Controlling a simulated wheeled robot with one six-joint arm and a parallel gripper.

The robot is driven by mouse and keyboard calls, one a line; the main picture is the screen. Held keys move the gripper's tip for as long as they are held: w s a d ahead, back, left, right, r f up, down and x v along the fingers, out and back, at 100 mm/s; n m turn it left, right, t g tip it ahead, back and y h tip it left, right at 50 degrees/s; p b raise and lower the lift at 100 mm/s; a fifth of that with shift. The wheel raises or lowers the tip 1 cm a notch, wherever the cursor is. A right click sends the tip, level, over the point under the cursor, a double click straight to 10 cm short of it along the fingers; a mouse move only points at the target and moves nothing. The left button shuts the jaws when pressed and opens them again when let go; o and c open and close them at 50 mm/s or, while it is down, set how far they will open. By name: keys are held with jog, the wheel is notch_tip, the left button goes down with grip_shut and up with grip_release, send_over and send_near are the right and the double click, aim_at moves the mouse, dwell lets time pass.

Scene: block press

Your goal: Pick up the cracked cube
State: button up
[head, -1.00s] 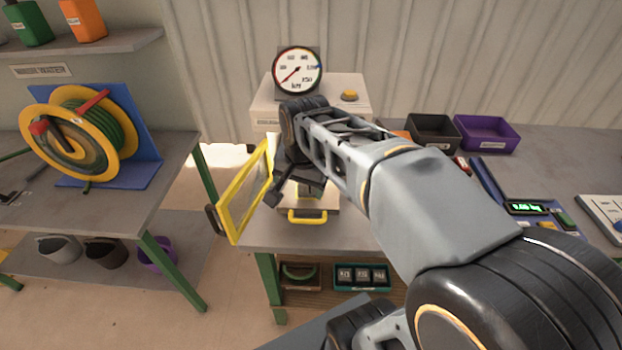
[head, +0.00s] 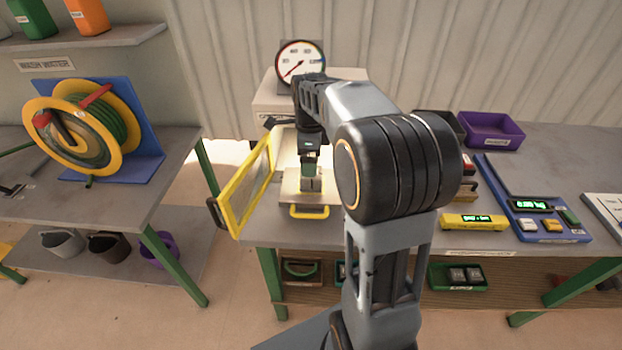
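A small grey cube (head: 311,184) sits on the pale plate (head: 290,188) of the press, behind a yellow handle (head: 310,212). It is too small to make out any crack. My gripper (head: 309,172) points straight down right at the cube's top in the head view. I cannot tell whether its fingers touch the cube or are open or shut. The yellow-framed guard door (head: 247,190) of the press stands swung open to the left. A round gauge (head: 300,63) tops the press.
My arm hides part of the bench and press. To the right are a purple bin (head: 490,130), a black bin (head: 437,125), a yellow device with a green display (head: 473,222) and a blue scale tray (head: 535,205). A hose reel (head: 80,130) stands on the left bench.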

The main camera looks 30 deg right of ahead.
jog(key=shift+d+f, duration=0.15)
jog(key=shift+f, duration=3.35)
jog(key=c, duration=1.2)
jog(key=shift+w, duration=0.1)
jog(key=shift+c, duration=0.3)
jog(key=shift+r, duration=0.2)
